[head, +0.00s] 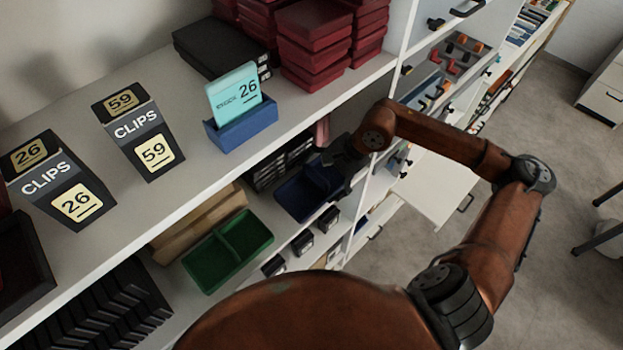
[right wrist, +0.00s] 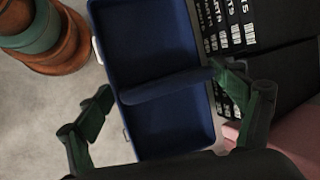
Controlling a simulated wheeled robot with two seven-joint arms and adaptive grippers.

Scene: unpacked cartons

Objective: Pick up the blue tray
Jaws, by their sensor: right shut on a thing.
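The blue tray (head: 297,197) is a dark blue, two-compartment tray at the lower shelf, partly hidden by my right gripper (head: 335,168). In the right wrist view the blue tray (right wrist: 155,45) fills the middle, with a raised divider across it. I cannot tell whether the tray touches the shelf. My left gripper is not in view.
A green two-compartment tray (head: 228,250) sits on the lower shelf to the left. The upper shelf (head: 200,165) overhangs and carries CLIPS boxes (head: 140,132), a blue card holder (head: 242,127) and red boxes (head: 315,40). Black labelled boxes (right wrist: 228,60) stand close beside the tray.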

